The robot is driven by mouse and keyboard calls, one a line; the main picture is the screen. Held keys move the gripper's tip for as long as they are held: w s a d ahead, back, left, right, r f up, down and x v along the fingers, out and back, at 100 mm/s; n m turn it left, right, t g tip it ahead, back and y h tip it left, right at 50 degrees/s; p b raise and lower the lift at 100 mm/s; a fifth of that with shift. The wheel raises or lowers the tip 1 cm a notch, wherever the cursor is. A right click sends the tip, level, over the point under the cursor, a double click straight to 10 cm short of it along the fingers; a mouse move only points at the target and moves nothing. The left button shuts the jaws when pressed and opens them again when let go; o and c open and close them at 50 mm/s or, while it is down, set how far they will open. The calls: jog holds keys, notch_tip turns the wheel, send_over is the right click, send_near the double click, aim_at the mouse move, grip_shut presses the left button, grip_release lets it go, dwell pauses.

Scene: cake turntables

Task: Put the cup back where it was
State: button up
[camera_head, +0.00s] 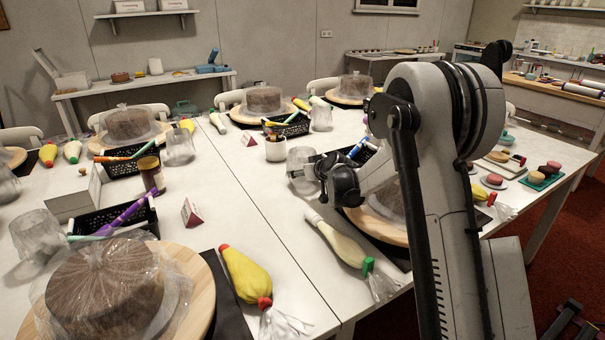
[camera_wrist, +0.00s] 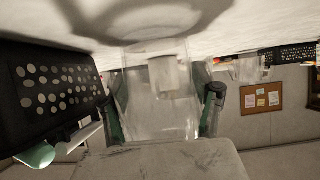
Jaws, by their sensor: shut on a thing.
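A clear cup (camera_head: 300,165) is at the end of my arm, at the middle of the white table. My gripper (camera_head: 318,168) is shut on this cup. In the wrist view, which looks upside down, the clear cup (camera_wrist: 158,100) sits between the two fingers of my gripper (camera_wrist: 162,112). A round shadow lies on the table (camera_wrist: 270,30) beside it. I cannot tell whether the cup touches the table. Similar clear cups stand at other places, one near the far side (camera_head: 321,116) and one further left (camera_head: 179,147).
A black basket (camera_head: 364,155) with pens is just right of the cup; a black basket (camera_wrist: 55,85) also shows close by in the wrist view. A cream piping bag (camera_head: 338,242) lies in front. Bare table lies left of the cup.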

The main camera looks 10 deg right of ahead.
jog(key=shift+f, duration=0.1)
jog(key=o, duration=1.4)
